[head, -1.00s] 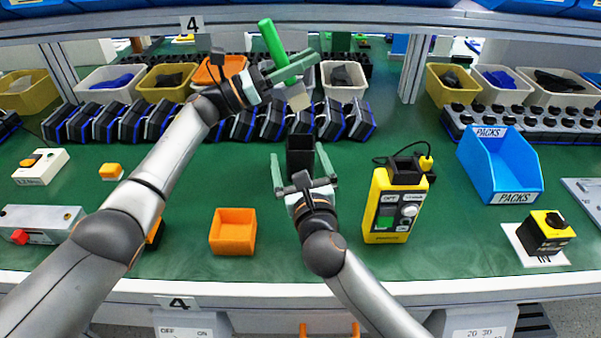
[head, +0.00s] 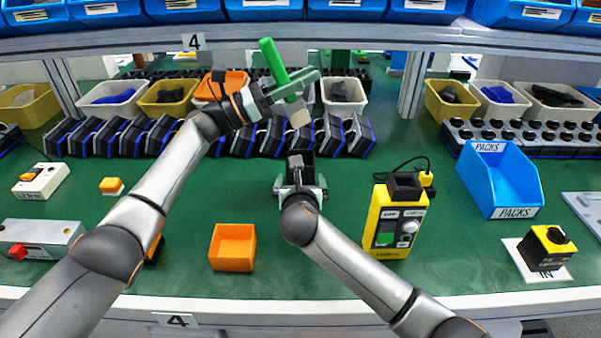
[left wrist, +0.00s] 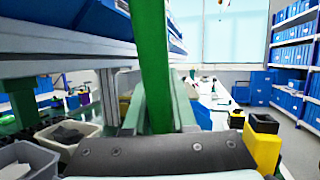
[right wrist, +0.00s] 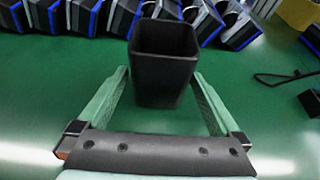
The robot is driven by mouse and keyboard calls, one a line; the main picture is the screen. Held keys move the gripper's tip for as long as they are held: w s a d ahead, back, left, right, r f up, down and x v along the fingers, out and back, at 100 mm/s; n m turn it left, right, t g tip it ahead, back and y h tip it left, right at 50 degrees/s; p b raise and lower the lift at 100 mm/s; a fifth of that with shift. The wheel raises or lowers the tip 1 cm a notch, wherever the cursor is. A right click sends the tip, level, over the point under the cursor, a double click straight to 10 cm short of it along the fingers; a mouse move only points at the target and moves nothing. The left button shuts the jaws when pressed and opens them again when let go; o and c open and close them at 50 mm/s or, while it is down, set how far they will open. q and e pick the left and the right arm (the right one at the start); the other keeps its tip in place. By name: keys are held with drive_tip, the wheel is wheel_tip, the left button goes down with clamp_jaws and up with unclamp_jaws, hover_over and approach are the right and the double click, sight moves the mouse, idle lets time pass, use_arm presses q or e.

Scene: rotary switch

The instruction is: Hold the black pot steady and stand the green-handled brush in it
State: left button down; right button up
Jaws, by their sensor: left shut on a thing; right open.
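The black pot (head: 301,160) stands upright on the green bench, its open top showing in the right wrist view (right wrist: 164,45). My right gripper (head: 301,186) is open, low on the near side of the pot. In the right wrist view its fingertips (right wrist: 160,78) lie on either side of the pot's near part, with gaps visible. My left gripper (head: 291,87) is shut on the green-handled brush (head: 272,60). The brush is tilted, handle up and pale head (head: 299,117) down, above and behind the pot. Its green handle fills the middle of the left wrist view (left wrist: 152,60).
An orange tray (head: 232,262) lies left of my right arm. A yellow tester (head: 389,252) stands to the right, and a blue bin (head: 497,180) is farther right. A row of black and blue units (head: 100,138) lies behind. A shelf edge (head: 300,38) runs above.

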drive_tip(key=shift+x, duration=3.15)
drive_tip(key=c, duration=1.2)
use_arm(q)
drive_tip(key=c, duration=0.7)
unclamp_jaws()
use_arm(e)
drive_tip(key=shift+o, duration=0.2)
use_arm(q)
drive_tip(key=shift+o, duration=0.2)
drive_tip(key=v, duration=1.2)
